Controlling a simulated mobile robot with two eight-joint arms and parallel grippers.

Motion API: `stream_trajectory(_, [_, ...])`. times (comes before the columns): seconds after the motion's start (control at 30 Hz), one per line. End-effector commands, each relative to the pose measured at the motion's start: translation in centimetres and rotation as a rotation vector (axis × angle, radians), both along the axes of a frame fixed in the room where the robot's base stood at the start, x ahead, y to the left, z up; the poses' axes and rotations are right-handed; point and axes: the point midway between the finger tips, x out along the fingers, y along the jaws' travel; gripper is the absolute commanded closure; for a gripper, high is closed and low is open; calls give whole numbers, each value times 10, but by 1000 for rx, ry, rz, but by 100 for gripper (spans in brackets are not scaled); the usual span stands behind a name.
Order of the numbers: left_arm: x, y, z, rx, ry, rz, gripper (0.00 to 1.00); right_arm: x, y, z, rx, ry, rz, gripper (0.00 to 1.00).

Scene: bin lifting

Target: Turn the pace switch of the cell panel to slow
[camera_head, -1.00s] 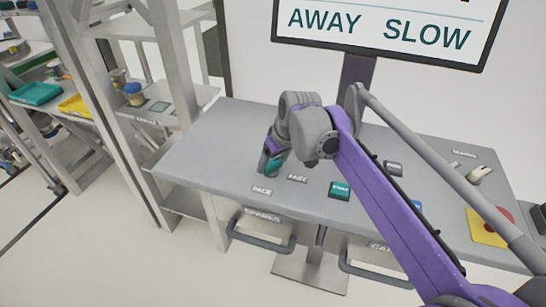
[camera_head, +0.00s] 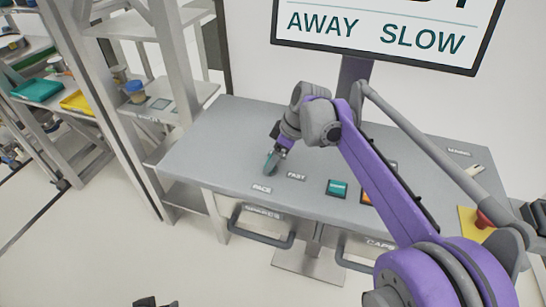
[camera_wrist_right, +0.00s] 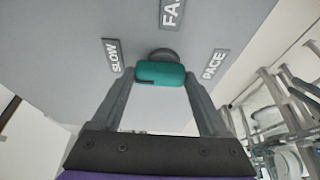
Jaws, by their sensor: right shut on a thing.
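The pace switch has a teal knob (camera_wrist_right: 160,73) on a round grey base, in the right wrist view. My right gripper (camera_wrist_right: 158,78) is shut on this knob, one finger at each end. A small dark mark shows at the knob's left end, on the side of the SLOW label (camera_wrist_right: 113,55). The FAST label (camera_wrist_right: 172,12) is above the knob and the PACE label (camera_wrist_right: 214,64) to its right. In the head view my right gripper (camera_head: 272,160) reaches down to the panel (camera_head: 225,140) and mostly hides the switch. The screen (camera_head: 385,35) reads AWAY and SLOW. My left gripper is not identifiable.
A teal button (camera_head: 337,188) is right of the switch. A red knob on a yellow plate (camera_head: 468,222) is at the right. Drawer handles (camera_head: 262,235) stick out below the front edge. Shelves (camera_head: 150,105) stand at the left. A dark piece shows at the bottom edge.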

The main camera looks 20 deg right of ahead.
Motion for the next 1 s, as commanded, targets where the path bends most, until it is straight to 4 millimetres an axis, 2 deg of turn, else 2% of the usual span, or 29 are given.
stream_trajectory(0.43, [0,0,1,0,0,0,50,1,0,1,-1,-3,10,78])
stream_trajectory(0.47, [0,0,1,0,0,0,50,1,0,1,0,-2,10,21])
stream_trajectory(0.57, [0,0,1,0,0,0,50,1,0,1,0,-2,10,3])
stream_trajectory(0.6, [0,0,1,0,0,0,50,1,0,0,0,-2,10,0])
stream_trajectory(0.87, [0,0,1,0,-1,0,50,0,-1,3,0,-1,9,0])
stream_trajectory(1.0, [1,0,2,0,-1,0,50,-3,-6,18,0,0,9,0])
